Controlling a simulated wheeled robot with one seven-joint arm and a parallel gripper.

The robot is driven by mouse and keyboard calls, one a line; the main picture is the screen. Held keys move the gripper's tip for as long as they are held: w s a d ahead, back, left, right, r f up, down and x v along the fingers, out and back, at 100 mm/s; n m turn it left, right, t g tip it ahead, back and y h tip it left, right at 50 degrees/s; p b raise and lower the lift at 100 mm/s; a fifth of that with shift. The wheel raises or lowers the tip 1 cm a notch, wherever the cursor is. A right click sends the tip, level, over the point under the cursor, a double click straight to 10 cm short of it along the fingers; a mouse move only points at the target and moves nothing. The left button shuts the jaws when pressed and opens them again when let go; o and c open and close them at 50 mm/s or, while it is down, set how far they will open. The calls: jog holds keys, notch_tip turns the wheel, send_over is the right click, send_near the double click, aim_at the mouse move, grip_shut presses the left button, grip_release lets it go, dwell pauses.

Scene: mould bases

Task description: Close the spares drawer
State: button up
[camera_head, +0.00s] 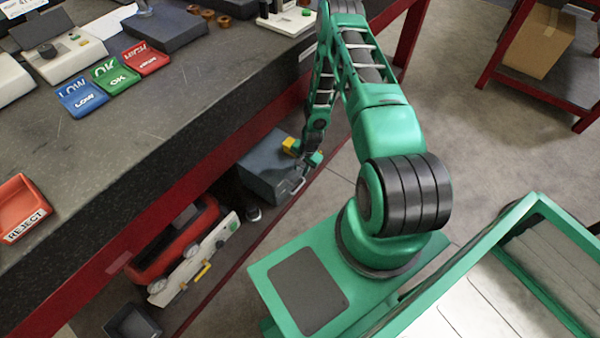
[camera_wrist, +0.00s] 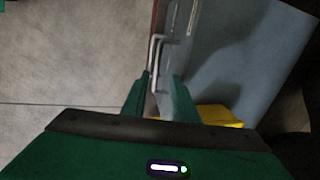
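A blue-grey unit (camera_head: 268,168) sits low under the bench; I take it for the one with the spares drawer. A bar handle (camera_head: 298,186) stands on its front, by the shelf edge. In the wrist view the handle (camera_wrist: 155,55) lies just ahead of my fingertips, close to the grey-blue side (camera_wrist: 235,50). How far the drawer stands out is unclear. My gripper (camera_wrist: 161,76) has its green fingers apart with nothing seen held between them. In the head view my gripper (camera_head: 309,164) is small beside the unit, partly hidden by the arm. A yellow block (camera_head: 291,146) is beside it.
The dark bench top (camera_head: 150,120) overhangs the unit. A red compressor-like tank (camera_head: 175,240) and a dark bin (camera_head: 132,322) are on the lower left. Red edging (camera_head: 235,258) runs along the low shelf.

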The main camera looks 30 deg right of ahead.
notch_tip(320, 180, up, 8)
jog(key=s, duration=0.1)
jog(key=shift+s+d+f, duration=0.2)
jog(key=shift+d+f, duration=0.05)
jog(key=shift+d, duration=0.05)
dwell(0.4)
